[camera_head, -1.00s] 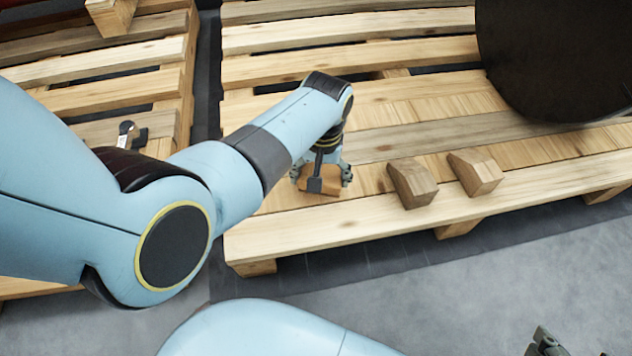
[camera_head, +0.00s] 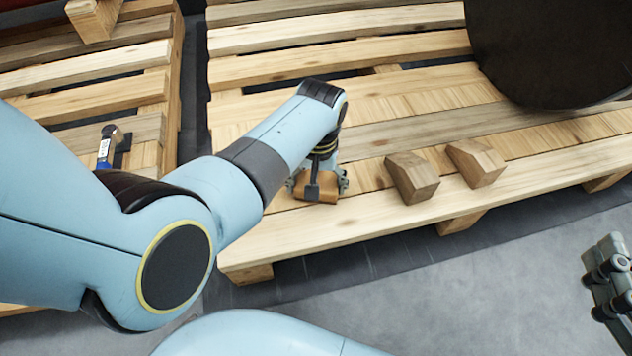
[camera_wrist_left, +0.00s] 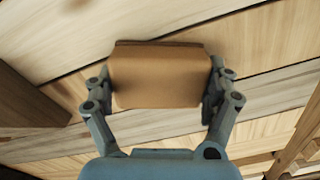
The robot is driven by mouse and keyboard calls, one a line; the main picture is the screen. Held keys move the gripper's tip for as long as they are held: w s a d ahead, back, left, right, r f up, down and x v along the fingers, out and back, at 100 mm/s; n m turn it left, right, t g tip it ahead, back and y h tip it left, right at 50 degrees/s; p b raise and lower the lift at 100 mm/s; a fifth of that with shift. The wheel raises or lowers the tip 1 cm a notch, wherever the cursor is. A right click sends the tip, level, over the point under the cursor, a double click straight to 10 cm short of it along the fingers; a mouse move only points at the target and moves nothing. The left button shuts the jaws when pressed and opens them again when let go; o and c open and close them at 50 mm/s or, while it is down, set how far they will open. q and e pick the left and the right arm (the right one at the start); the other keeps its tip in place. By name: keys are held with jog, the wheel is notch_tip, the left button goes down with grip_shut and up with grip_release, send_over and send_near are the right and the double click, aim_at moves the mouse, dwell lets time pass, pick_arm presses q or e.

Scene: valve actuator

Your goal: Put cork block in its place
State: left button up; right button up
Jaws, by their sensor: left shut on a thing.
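The cork block (camera_head: 317,194) is orange-brown and sits low at the pallet's near edge area. It also shows in the left wrist view (camera_wrist_left: 160,76), between both fingers. My left gripper (camera_head: 318,184) points down and is shut on the cork block; in the left wrist view its fingers (camera_wrist_left: 160,88) press its two sides. I cannot tell whether the block touches the planks. My right gripper (camera_head: 612,280) shows only in part at the right edge of the head view, over the floor, and its finger gap is unclear.
Two wooden blocks, a nearer one (camera_head: 411,178) and another (camera_head: 476,162), stand on the pallet (camera_head: 340,228) to the right of the gripper. A large dark round object (camera_head: 550,50) stands at the back right. A small tool (camera_head: 108,146) lies on the left pallet.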

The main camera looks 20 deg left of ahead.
jog(key=shift+r, duration=0.15)
pick_arm(q)
jog(key=o, duration=0.8)
jog(key=shift+f, duration=0.1)
jog(key=shift+o, duration=0.2)
pick_arm(e)
jog(key=shift+w+r, duration=0.15)
